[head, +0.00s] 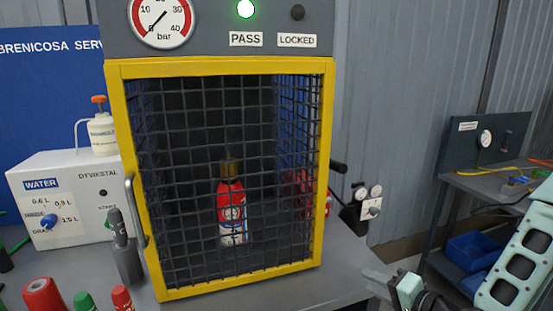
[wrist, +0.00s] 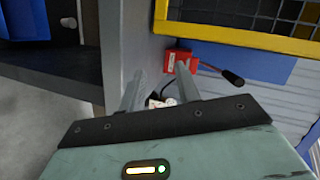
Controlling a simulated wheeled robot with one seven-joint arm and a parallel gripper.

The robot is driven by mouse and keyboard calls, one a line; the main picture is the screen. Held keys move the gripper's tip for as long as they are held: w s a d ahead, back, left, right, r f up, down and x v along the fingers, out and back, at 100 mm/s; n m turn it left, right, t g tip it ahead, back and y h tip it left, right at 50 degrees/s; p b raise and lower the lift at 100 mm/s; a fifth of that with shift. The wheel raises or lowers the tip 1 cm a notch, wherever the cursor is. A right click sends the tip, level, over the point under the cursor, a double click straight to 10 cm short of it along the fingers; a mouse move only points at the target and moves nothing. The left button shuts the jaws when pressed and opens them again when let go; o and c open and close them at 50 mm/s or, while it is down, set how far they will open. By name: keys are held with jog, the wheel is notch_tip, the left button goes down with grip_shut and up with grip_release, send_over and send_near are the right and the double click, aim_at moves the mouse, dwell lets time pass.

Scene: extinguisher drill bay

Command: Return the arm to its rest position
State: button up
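My arm, with green and white links, shows at the lower right of the head view. My gripper (head: 378,283) is at the bottom edge there, right of the yellow-framed cage and partly cut off. In the wrist view my gripper's two grey fingers (wrist: 162,78) stand apart with nothing held between them, so it is open. A red extinguisher (head: 231,210) with a brass top stands upright inside the cage, behind the closed mesh door (head: 180,290).
A black-handled lever on a red base (wrist: 180,60) is just beyond my fingers. A small gauge box (head: 370,205) stands right of the cage. A side bench (head: 470,186) is at the right. The green PASS lamp (head: 245,8) is lit. Bottles and a white water unit (head: 70,190) are left.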

jog(key=s+a+r+n+g+h, duration=0.2)
jog(key=s+a+n+g+h, duration=0.1)
jog(key=s+a+n+g, duration=0.6)
jog(key=s+r+n+g+h, duration=0.1)
jog(key=s+r+n+h, duration=0.1)
jog(key=s+r, duration=0.3)
jog(key=s+d+r+n+g+h, duration=0.1)
jog(key=s+r+n, duration=0.4)
jog(key=s, duration=0.6)
jog(key=shift+r+g+h, duration=0.45)
jog(key=shift+g+h, duration=0.25)
jog(key=shift+d, duration=0.1)
